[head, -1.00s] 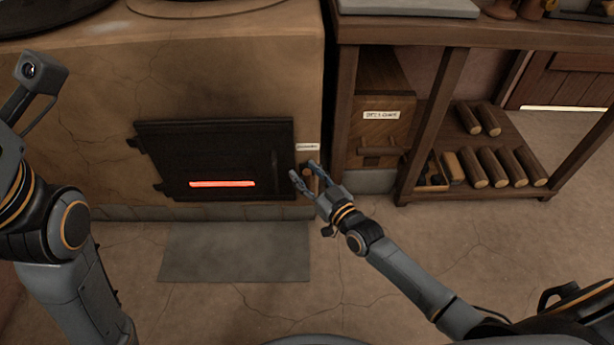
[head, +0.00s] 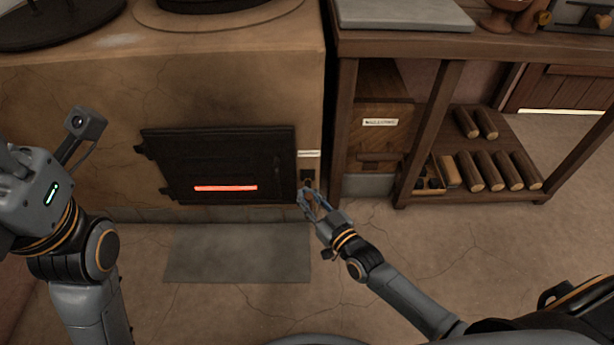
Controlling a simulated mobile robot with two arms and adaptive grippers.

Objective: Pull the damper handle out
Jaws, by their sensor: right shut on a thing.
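The damper handle (head: 307,184) is a small knob on the front of the pale stove, just right of the black firebox door (head: 225,164) and under a small white label (head: 308,154). A dark square opening or plate shows just above it. My right gripper (head: 308,194) reaches up to it from below and is shut on the handle, its fingers hiding most of it. How far the handle stands out from the stove is too small to tell. At the left edge my left arm shows, but its gripper fingers are out of the picture.
A red glowing slot (head: 226,188) shows in the firebox door. A grey slab (head: 238,252) lies on the floor in front. A wooden bench (head: 400,45) stands close on the right, with a labelled drawer box (head: 380,135) and several logs (head: 495,170) below. Floor space in front is open.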

